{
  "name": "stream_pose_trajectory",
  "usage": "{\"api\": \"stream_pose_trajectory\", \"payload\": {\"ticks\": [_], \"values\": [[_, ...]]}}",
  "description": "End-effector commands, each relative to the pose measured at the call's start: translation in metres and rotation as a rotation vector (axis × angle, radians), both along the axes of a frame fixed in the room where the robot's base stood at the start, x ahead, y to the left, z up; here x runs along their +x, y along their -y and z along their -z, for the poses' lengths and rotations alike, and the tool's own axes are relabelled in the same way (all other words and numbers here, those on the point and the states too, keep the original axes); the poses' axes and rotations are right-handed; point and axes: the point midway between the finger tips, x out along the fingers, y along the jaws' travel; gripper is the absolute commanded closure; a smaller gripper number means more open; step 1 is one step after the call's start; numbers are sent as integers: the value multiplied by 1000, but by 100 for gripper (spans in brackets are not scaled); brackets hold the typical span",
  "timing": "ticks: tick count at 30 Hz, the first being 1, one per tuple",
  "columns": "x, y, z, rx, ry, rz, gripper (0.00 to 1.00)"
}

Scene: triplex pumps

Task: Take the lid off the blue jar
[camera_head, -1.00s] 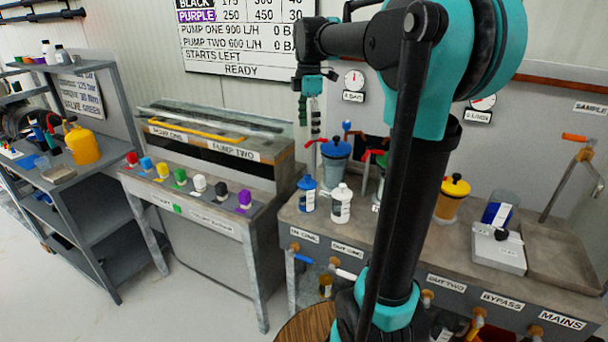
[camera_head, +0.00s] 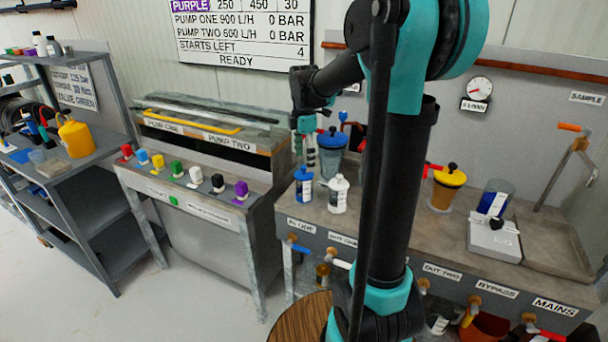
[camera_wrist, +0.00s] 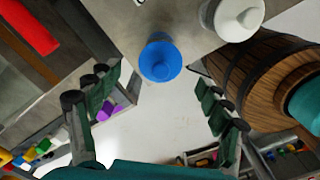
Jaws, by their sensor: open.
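My gripper (camera_head: 309,160) hangs fingers down near the jar and bottle. In the wrist view my gripper (camera_wrist: 158,105) is open, with padded fingers wide apart and nothing between them.
A white bottle (camera_head: 338,195) stands right of the blue bottle. A yellow-lidded jar (camera_head: 447,186), a blue cup (camera_head: 496,198) and a white scale (camera_head: 494,238) stand farther right. A switch console (camera_head: 205,195) is at left.

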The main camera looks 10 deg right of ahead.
Motion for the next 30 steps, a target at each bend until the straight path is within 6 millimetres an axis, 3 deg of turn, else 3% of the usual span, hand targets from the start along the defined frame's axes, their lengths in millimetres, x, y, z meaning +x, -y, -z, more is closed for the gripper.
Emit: {"api": "stream_pose_trajectory", "payload": {"ticks": [6,16,26,30], "values": [[-1,-1,30,0,0,0,21],[-1,-1,35,0,0,0,23],[-1,-1,35,0,0,0,64],[-1,-1,35,0,0,0,66]]}}
